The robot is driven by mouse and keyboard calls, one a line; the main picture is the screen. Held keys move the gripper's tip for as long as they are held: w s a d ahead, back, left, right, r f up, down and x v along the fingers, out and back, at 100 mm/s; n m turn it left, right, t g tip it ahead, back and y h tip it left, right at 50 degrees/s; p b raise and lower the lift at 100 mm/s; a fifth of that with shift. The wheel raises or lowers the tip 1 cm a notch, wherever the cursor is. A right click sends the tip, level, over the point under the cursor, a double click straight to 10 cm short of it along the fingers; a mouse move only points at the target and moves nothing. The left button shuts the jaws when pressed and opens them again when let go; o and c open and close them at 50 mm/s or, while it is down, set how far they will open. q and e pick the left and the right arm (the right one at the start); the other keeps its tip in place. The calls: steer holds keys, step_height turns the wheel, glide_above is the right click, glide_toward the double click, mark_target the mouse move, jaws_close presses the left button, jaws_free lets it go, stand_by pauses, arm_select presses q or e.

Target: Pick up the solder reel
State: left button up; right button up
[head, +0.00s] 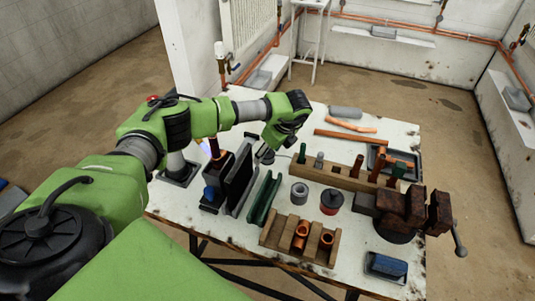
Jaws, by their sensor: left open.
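The solder reel looks to be the small grey ring-shaped reel (299,192) with a dark centre, lying on the white workbench (405,143) behind the wooden block with copper fittings. My left arm comes in from the left and bends down over the bench. My left gripper (266,156) is small in the view, open, and partly hidden by its wrist. It is above and to the left of the reel, apart from it, with nothing seen between its fingers. My right gripper is not in view.
A red and dark round tin (331,201) stands just right of the reel. A green angled piece (263,198) is at its left. A wooden fittings block (300,238) is in front, a wooden rack (345,179) behind, and a rusty vise (403,211) at right.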

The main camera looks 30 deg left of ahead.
arm_select(q)
steer(key=shift+a+f, duration=0.15)
steer(key=shift+f, duration=0.3)
steer(key=shift+r, duration=0.1)
steer(key=c, duration=1.4)
